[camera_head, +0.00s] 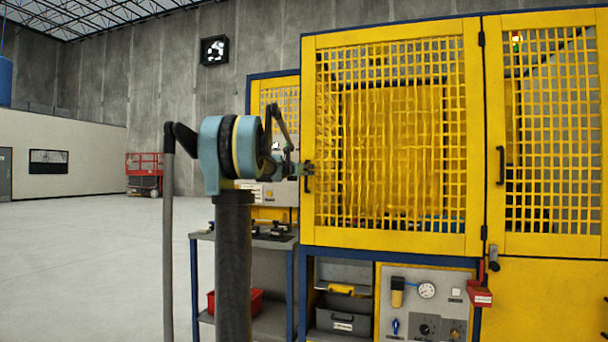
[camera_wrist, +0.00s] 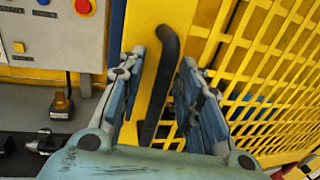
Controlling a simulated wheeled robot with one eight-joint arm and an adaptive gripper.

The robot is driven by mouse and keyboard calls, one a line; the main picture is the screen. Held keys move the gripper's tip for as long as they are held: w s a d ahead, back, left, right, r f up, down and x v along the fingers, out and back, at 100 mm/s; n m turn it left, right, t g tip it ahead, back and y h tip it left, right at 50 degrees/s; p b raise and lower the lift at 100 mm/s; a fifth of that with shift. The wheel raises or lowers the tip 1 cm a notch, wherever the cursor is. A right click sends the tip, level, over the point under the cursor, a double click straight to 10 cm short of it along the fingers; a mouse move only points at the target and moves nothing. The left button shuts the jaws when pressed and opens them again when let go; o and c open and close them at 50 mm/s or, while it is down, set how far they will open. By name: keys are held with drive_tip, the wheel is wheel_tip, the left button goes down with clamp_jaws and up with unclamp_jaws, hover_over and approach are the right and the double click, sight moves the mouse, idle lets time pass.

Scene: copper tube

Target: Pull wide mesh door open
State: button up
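The wide yellow mesh door (camera_head: 390,239) fills the middle of the head view, hinged on its right side. It looks closed against its frame. Its black upright handle (camera_head: 307,184) is at the left edge, partly hidden by my gripper (camera_head: 303,169). In the wrist view, my gripper (camera_wrist: 163,58) is open. Its two blue-grey fingers stand on either side of the black handle (camera_wrist: 158,90), with gaps visible on both sides. The door's yellow mesh (camera_wrist: 265,75) lies behind the right finger.
A second, narrower mesh door (camera_head: 550,242) with its own black handle (camera_head: 500,165) is at the right. A control box (camera_wrist: 55,35) with buttons is left of the handle. A grey cart (camera_head: 272,267) with a red bin (camera_head: 250,300) stands below. Open floor lies left.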

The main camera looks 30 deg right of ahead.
drive_tip(key=shift+c, duration=0.4)
clamp_jaws()
